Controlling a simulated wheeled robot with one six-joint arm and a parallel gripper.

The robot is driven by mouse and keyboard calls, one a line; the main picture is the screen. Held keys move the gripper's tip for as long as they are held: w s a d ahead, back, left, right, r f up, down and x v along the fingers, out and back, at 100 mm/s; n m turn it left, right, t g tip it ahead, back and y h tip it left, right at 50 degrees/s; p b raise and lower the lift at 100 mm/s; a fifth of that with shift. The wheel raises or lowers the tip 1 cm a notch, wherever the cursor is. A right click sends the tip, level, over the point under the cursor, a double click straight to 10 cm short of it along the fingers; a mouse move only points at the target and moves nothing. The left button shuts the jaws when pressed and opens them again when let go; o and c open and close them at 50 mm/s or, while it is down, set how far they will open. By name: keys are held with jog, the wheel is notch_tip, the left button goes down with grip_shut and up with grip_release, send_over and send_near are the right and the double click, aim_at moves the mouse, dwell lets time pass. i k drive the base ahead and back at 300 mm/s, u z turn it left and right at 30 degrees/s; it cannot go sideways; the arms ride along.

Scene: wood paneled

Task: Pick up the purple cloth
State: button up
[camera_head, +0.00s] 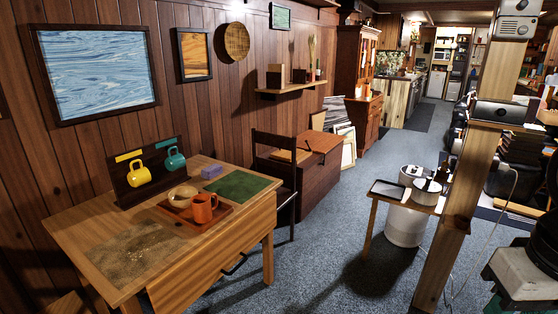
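A small folded purple cloth (212,172) lies on the wooden table (90,228) at the left, towards the table's back edge. It looks like a low, flat block. It lies just left of a green mat (240,186) and behind a brown tray (221,220). The tray holds an orange mug (204,209) and a pale wooden bowl (180,197). The cloth's top and front side show, with nothing in front of it. My gripper is not in view.
A dark rack (126,192) with a yellow mug (139,174) and a teal mug (174,159) stands behind the tray. A dark chair (283,196) stands behind the table. A wooden post (465,190) rises at right. Carpet between is clear.

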aim_at(214, 170)
jog(key=i, duration=3.5)
jog(key=u, duration=2.6)
